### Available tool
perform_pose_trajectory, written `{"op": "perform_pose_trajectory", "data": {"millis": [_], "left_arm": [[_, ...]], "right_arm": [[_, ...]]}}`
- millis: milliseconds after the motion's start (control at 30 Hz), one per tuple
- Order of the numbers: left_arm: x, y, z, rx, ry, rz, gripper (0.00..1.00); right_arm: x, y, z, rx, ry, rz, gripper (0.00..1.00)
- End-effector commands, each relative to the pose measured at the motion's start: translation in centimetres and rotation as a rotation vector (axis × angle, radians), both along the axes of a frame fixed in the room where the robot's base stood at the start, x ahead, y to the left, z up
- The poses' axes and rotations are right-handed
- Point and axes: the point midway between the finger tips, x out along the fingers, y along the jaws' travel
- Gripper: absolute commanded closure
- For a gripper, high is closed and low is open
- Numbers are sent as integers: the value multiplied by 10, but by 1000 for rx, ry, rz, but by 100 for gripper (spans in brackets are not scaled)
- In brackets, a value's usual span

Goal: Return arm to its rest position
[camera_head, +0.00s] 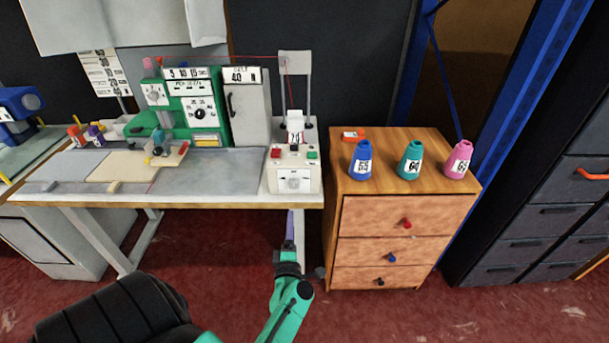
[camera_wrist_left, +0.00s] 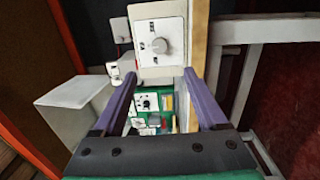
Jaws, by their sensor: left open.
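My left arm shows in the head view as a green link rising from the bottom. Its left gripper (camera_head: 290,228) has purple fingers and points up in front of the workbench's right end, below the white control box (camera_head: 293,178). In the left wrist view the gripper (camera_wrist_left: 160,76) has its two fingers spread apart with nothing between them touching. The control box's dial (camera_wrist_left: 159,46) shows beyond the fingertips. My right gripper is in neither view.
The workbench (camera_head: 230,200) holds a green machine (camera_head: 206,122). A black seat (camera_head: 115,315) is at lower left. Red floor lies around the arm.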

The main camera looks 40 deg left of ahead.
Motion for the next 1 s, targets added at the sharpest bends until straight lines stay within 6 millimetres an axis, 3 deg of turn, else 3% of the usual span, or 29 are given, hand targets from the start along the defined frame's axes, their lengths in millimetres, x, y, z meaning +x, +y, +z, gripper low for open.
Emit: {"op": "perform_pose_trajectory", "data": {"millis": [267,367,467,500,567,633,733,800,900,1000], "left_arm": [[2,-4,-7,14,26,-21,25],[5,-28,-43,100,169,-134,25],[-6,-70,-112,266,428,-356,25],[-18,-88,-145,346,545,-464,25],[-43,-109,-192,465,711,-624,25],[-84,-127,-242,599,895,-814,25],[-157,-135,-303,783,1138,-1086,25],[-214,-129,-335,904,1294,-1276,25],[-284,-111,-361,1039,1467,-1504,25],[-326,-95,-370,1117,1566,-1645,25]], "right_arm": [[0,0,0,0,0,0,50],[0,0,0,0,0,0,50],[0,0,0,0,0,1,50],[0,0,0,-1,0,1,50],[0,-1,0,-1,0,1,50],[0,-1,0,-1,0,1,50],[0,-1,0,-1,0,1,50],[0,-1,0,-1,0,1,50],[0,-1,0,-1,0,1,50],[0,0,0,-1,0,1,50]]}}
